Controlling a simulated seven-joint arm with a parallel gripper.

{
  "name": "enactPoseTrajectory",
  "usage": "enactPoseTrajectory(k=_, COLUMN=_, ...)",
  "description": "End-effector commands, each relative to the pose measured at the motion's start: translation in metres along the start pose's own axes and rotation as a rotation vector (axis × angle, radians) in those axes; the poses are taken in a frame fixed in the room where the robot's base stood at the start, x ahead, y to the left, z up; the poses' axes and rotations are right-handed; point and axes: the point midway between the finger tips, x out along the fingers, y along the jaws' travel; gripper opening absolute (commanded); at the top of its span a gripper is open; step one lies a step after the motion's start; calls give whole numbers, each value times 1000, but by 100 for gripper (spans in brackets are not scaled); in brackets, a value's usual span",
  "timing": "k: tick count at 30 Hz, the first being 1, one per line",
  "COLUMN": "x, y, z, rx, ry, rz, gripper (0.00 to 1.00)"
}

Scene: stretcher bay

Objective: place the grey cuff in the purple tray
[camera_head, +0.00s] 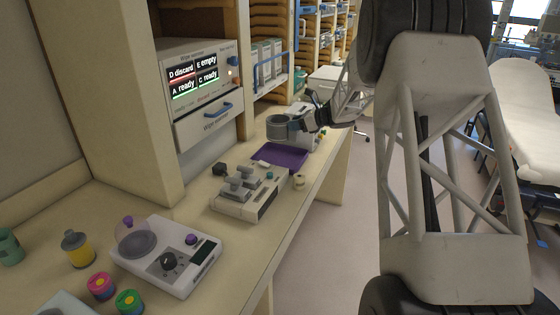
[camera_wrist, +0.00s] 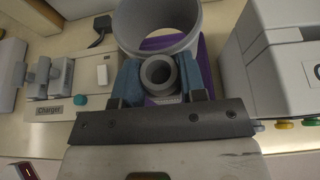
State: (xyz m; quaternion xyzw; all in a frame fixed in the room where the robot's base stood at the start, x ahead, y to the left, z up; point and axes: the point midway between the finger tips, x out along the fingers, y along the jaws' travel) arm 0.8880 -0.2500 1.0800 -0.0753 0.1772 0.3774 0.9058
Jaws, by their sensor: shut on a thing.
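The grey cuff (camera_head: 277,130) is a wide open ring with a short tube stub. My gripper (camera_head: 295,125) is shut on it. In the wrist view the blue fingers of my gripper (camera_wrist: 160,76) close on both sides of the stub, and the ring of the cuff (camera_wrist: 122,28) extends beyond the fingertips. The purple tray (camera_head: 290,157) lies flat on the bench, below the cuff in the head view. In the wrist view the tray (camera_wrist: 206,66) shows behind and through the ring. The cuff hides part of the tray, and the gap between them is hard to judge.
A charger (camera_head: 243,201) with grey handles stands nearer than the tray; it also shows in the wrist view (camera_wrist: 60,85). A white machine (camera_wrist: 270,70) stands close on the tray's other side. A small cream roll (camera_head: 299,181) sits near the bench edge.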

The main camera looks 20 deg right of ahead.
Motion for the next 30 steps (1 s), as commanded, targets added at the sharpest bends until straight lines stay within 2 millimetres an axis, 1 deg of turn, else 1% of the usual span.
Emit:
enactPoseTrajectory(k=4, x=1, y=0, z=-1, rx=0, ry=0, rz=0, gripper=9)
enactPoseTrajectory(k=7, x=3, y=0, z=-7, rx=1, ry=0, rz=1, gripper=9)
enactPoseTrajectory(k=15, x=15, y=0, z=-37, rx=1, ry=1, rz=1, gripper=9)
enactPoseTrajectory(k=18, x=18, y=0, z=-43, rx=1, ry=0, rz=1, gripper=9)
enactPoseTrajectory(k=30, x=19, y=0, z=-47, rx=0, ry=0, rz=0, gripper=9)
